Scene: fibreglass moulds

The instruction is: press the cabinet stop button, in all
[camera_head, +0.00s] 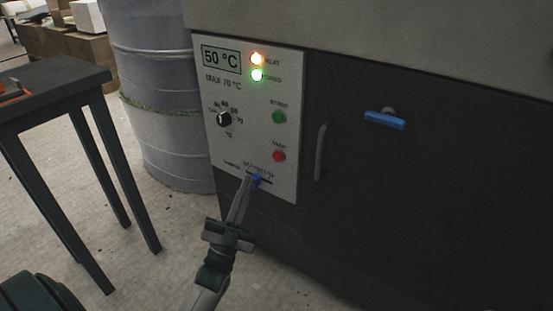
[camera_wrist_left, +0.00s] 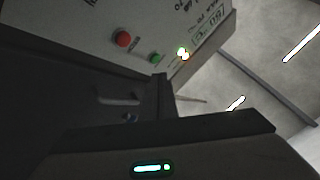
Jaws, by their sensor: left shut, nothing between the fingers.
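The cabinet's pale control panel (camera_head: 240,105) carries a red stop button (camera_head: 278,156) at its lower right, below a green start button (camera_head: 279,117). My left gripper (camera_head: 254,183) is shut and empty, its tip in front of the panel's lower edge, below and left of the red button in the head view. I cannot tell whether the tip touches the panel. In the left wrist view the red button (camera_wrist_left: 123,39) and green button (camera_wrist_left: 155,58) are both uncovered, and part of the shut gripper (camera_wrist_left: 160,85) shows below them. My right gripper is out of view.
The panel has a black dial (camera_head: 224,119), a lit orange lamp (camera_head: 257,59) and a lit green lamp (camera_head: 257,75). A dark cabinet door (camera_head: 430,200) with a blue handle (camera_head: 385,120) is to the right. A metal drum (camera_head: 160,110) and dark table (camera_head: 50,85) stand left.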

